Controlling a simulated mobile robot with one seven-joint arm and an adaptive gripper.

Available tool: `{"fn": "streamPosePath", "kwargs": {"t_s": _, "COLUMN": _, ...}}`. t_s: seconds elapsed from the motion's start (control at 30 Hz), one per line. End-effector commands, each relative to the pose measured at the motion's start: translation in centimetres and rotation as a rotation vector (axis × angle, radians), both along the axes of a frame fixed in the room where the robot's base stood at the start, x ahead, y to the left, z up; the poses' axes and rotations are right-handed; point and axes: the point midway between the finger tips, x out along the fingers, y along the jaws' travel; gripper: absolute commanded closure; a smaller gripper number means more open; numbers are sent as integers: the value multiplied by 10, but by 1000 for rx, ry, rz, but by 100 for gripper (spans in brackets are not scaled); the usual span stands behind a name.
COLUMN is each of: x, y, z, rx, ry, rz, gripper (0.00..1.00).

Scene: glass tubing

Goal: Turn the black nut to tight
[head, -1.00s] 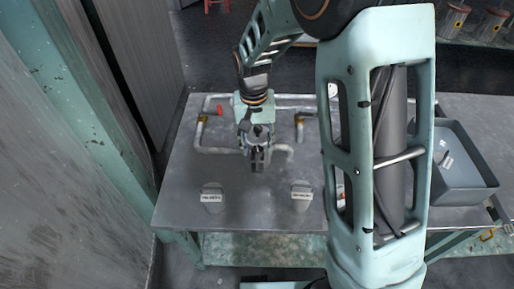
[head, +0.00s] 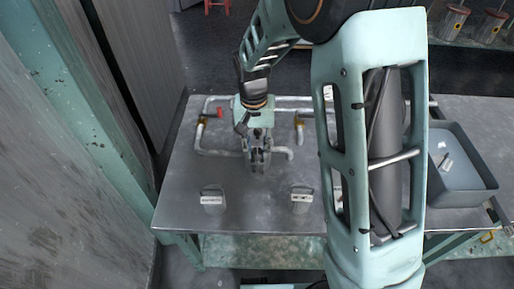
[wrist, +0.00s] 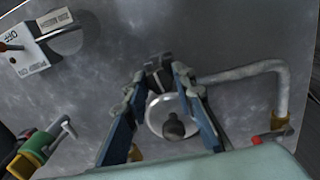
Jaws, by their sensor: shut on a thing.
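My gripper (wrist: 158,80) shows in the wrist view with its two blue fingers converging on a small dark piece, which looks like the black nut (wrist: 157,75). The fingers are shut on it, and they hide part of its sides. A pale round disc with a dark knob (wrist: 173,126) shows between the fingers, nearer the palm. In the head view my gripper (head: 258,165) points down over the metal table, among the pipes. The nut cannot be made out there. How tight the nut is cannot be told.
Pale pipes (head: 218,153) run around my gripper, with a red handle (head: 219,112) at the left. Two labelled boxes (head: 213,199) (head: 302,198) stand at the table's front. A grey bin (head: 465,185) stands at the right. The table between gripper and boxes is clear.

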Motion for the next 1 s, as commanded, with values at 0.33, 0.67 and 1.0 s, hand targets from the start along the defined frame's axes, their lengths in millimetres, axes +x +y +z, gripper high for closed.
{"fn": "streamPosePath", "kwargs": {"t_s": 0.33, "x": 1, "y": 0, "z": 1, "rx": 0, "ry": -1, "rz": -36, "gripper": 100}}
{"fn": "streamPosePath", "kwargs": {"t_s": 0.67, "x": 0, "y": 0, "z": 0, "rx": 0, "ry": 0, "rz": -35, "gripper": 58}}
{"fn": "streamPosePath", "kwargs": {"t_s": 1.0, "x": 1, "y": 1, "z": 26, "rx": 2, "ry": -5, "rz": -35, "gripper": 58}}
